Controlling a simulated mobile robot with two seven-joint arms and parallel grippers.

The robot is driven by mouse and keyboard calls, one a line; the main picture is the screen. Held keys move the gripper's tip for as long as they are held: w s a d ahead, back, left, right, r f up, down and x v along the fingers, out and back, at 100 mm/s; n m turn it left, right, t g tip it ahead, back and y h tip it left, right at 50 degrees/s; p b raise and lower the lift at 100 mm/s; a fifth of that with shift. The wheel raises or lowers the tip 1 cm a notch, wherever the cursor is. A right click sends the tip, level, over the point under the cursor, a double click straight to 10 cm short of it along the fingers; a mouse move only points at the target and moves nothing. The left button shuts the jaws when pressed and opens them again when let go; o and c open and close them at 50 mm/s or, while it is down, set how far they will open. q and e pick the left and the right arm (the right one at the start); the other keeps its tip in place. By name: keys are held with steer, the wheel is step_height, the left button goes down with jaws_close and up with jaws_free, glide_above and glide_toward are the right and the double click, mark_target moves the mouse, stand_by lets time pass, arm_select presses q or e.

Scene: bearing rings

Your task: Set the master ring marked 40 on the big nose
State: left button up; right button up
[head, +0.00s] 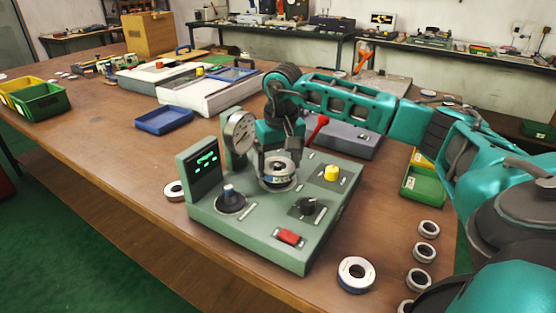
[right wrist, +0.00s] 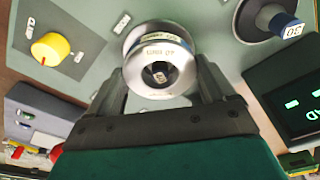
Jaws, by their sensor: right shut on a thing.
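The master ring (head: 279,168), a silver ring with a 40 mm marking, is over the big nose on the green gauge bench (head: 265,231). My right gripper (head: 278,176) comes down from behind and is shut on it. In the right wrist view the ring (right wrist: 162,50) sits between the two fingers of the gripper (right wrist: 160,88). The dark tip of the big nose (right wrist: 160,74) shows inside its bore. The ring looks level and around the nose; I cannot tell whether it rests at the bottom. My left gripper is out of view.
A smaller dark nose (head: 229,196) with a 30 label stands left on the bench, near the display (head: 203,161) and dial gauge (head: 240,132). Several rings (head: 356,274) lie on the table's right side.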

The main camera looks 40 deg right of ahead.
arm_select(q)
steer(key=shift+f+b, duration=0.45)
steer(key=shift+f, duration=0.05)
arm_select(e)
steer(key=shift+f, duration=0.7)
steer(key=o, duration=1.4)
steer(key=shift+r, duration=0.1)
steer(key=shift+r, duration=0.5)
arm_select(q)
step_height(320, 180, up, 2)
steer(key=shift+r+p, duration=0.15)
steer(key=shift+p, duration=0.9)
arm_select(e)
steer(key=r, duration=0.4)
steer(key=s+r, duration=0.1)
steer(key=r, duration=0.6)
steer(key=shift+s+a+r, duration=0.25)
steer(key=shift+a+r, duration=0.05)
steer(key=shift+r, duration=0.1)
